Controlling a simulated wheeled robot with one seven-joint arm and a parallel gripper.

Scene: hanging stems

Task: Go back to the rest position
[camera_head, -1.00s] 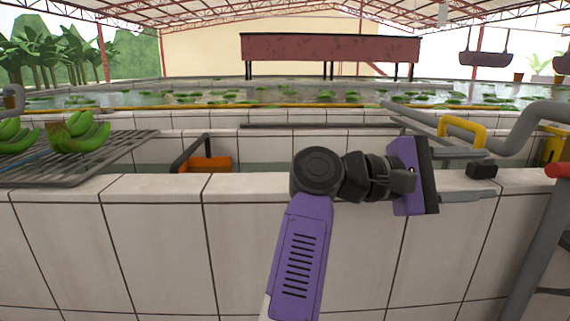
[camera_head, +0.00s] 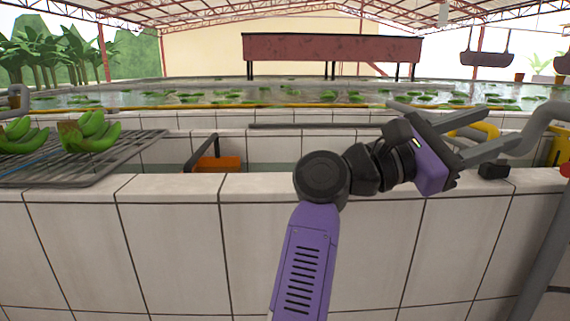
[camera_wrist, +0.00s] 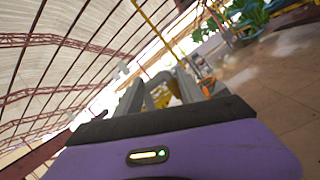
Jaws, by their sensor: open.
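My gripper (camera_head: 505,130) is open and empty at the right in the head view. Its two grey fingers point right and slightly up, apart from each other, above the tiled wall top. My purple arm rises from the bottom middle and bends right to it. In the wrist view my gripper (camera_wrist: 158,88) shows its fingers tilted against the roof and the tiled surface, with nothing between them.
Green bananas (camera_head: 92,133) lie on a metal rack (camera_head: 130,150) at the left. An orange object (camera_head: 217,163) with a dark handle sits behind the white tiled wall (camera_head: 170,240). Grey pipes (camera_head: 535,120), a yellow handle and a small black box (camera_head: 493,170) are near my gripper.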

